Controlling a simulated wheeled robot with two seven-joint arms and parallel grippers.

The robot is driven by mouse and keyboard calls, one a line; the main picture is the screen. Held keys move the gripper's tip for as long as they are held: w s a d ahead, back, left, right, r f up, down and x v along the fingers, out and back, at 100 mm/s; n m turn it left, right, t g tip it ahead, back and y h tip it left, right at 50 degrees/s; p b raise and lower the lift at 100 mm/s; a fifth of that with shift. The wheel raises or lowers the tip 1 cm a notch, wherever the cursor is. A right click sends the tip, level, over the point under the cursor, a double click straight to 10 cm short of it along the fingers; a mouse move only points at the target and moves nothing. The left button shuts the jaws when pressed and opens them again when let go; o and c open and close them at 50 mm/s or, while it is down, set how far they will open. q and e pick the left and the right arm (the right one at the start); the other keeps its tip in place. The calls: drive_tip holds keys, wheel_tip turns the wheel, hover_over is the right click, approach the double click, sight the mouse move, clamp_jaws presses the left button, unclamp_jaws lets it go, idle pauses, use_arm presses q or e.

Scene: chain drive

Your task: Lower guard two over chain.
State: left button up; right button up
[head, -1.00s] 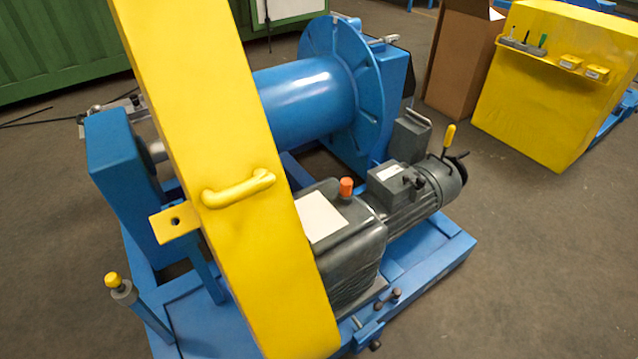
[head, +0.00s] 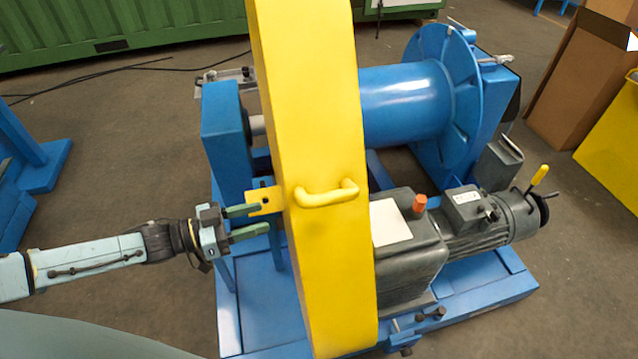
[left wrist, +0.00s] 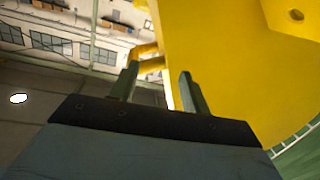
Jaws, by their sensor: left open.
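The long yellow guard (head: 315,120) stands steeply in front of the blue machine. It has a yellow handle (head: 325,193) on its face and a yellow tab (head: 264,201) with a hole on its left side. I see no chain. My left gripper (head: 250,221) is open, its green fingers pointing right at the guard's left side, close to the tab. My right gripper is not in view.
The blue drum (head: 405,103) and the dark motor (head: 470,225) sit right of the guard on the blue base frame (head: 490,285). The floor at the lower right is clear.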

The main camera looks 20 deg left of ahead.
sight(318, 201)
use_arm(q)
wheel_tip(318, 201, up, 5)
drive_tip(key=s+d+g+h, duration=0.1)
drive_tip(key=s+d+h, duration=0.1)
drive_tip(key=shift+m, duration=0.4)
drive_tip(key=x, duration=1.3)
drive_tip(key=shift+w+f+p, duration=0.2)
drive_tip(key=shift+f+p, duration=0.05)
drive_tip(key=shift+p, duration=0.15)
clamp_jaws()
